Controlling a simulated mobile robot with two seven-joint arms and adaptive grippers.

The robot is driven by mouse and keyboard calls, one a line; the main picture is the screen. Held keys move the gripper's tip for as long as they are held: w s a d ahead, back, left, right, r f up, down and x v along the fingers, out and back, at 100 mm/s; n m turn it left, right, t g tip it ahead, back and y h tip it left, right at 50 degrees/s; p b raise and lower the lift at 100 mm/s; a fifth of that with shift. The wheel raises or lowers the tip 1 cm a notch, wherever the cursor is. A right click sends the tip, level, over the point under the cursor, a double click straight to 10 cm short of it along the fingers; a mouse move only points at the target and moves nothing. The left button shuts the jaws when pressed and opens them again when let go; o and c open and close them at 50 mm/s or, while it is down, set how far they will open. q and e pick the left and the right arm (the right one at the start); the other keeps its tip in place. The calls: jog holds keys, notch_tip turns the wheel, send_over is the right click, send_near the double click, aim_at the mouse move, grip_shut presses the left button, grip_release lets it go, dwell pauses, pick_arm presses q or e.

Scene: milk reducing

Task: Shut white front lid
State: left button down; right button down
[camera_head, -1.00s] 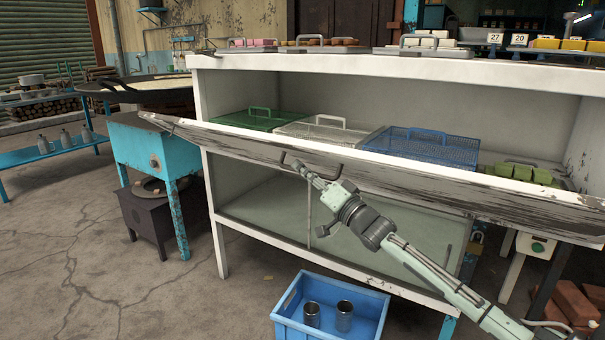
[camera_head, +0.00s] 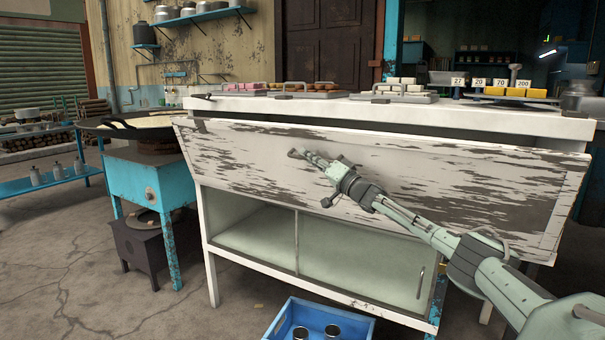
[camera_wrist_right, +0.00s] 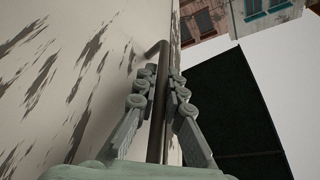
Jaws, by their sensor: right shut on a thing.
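The white front lid (camera_head: 430,185), with worn, peeling paint, hangs across the front of the white counter (camera_head: 560,122) in the head view. It is tilted steeply, with its top edge a little out from the counter and a dark gap behind it. My right gripper (camera_head: 316,163) is at the lid's outer face, shut on its dark bar handle. The right wrist view shows the handle (camera_wrist_right: 161,75) between the fingers of my right gripper (camera_wrist_right: 155,92), with the lid's face (camera_wrist_right: 70,70) beside them. The lid hides the upper shelf. My left gripper is not in view.
Trays of sweets (camera_head: 300,90) and price tags stand on the counter top. Below the lid is a cabinet with a sliding glass front (camera_head: 350,262). A blue crate (camera_head: 365,328) with metal cups sits on the floor in front. A blue stove stand (camera_head: 130,180) is at the left.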

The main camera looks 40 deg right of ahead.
aim_at(316, 147)
jog(key=d+m, duration=0.1)
jog(key=w+d+r, duration=0.1)
jog(key=d+r+m+h, duration=0.1)
jog(key=d, duration=0.1)
jog(key=shift+w+d+m, duration=0.1)
jog(key=shift+w+m, duration=0.15)
jog(key=shift+m, duration=0.05)
jog(key=shift+w+d+m+g+h, duration=0.35)
jog(key=shift+d+m, duration=0.25)
jog(key=shift+d, duration=0.2)
jog(key=shift+f, duration=0.1)
jog(key=c, duration=1.6)
grip_release()
jog(key=shift+s, duration=0.1)
